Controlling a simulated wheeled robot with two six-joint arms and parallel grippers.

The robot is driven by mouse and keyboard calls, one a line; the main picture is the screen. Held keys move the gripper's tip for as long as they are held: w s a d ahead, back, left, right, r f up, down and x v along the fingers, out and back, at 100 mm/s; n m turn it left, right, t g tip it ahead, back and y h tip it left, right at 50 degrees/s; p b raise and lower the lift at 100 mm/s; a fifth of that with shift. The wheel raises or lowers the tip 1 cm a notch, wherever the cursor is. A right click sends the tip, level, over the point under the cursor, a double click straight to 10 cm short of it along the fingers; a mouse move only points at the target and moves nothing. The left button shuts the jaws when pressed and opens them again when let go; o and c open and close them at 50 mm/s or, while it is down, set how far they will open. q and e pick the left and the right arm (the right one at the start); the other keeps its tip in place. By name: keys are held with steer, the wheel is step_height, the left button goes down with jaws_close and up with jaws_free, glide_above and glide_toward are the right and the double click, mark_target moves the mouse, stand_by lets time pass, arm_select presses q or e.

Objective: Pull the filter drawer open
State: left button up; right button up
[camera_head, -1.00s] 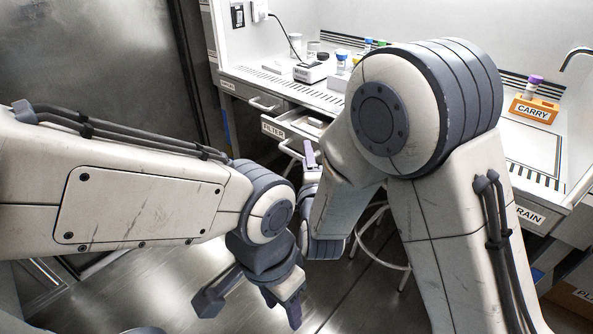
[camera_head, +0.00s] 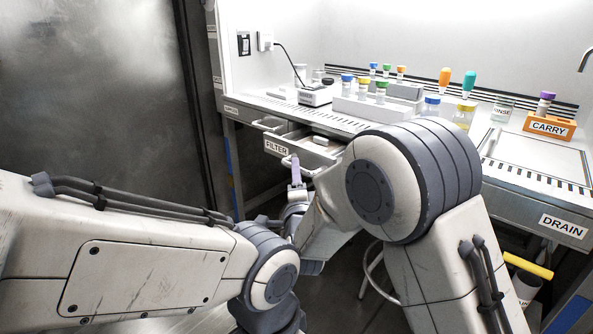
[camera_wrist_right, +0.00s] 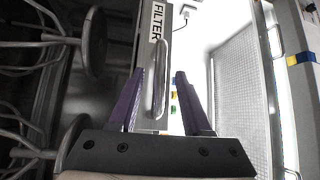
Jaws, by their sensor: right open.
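The filter drawer (camera_head: 325,150) is partly out below the bench top, with part of its inside showing. Its front carries a FILTER label (camera_head: 276,148), which also shows in the right wrist view (camera_wrist_right: 157,22). A pale bar handle (camera_wrist_right: 161,50) is on the drawer front. My right gripper (camera_head: 296,172) is at the drawer front, partly hidden by my own arm. In the right wrist view its two purple fingers (camera_wrist_right: 160,74) are apart, with the handle lying in the gap between them. Contact with the handle cannot be told. My left gripper is out of the head view.
The bench holds a small device (camera_head: 315,95), a white rack (camera_head: 370,108) with several capped vials, and an orange CARRY holder (camera_head: 549,126). A DRAIN label (camera_head: 563,226) marks the right front edge. A stool (camera_head: 372,272) stands below. A dark door (camera_head: 120,95) is at left.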

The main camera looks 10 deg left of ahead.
steer(key=shift+x, duration=1.5)
jaws_close()
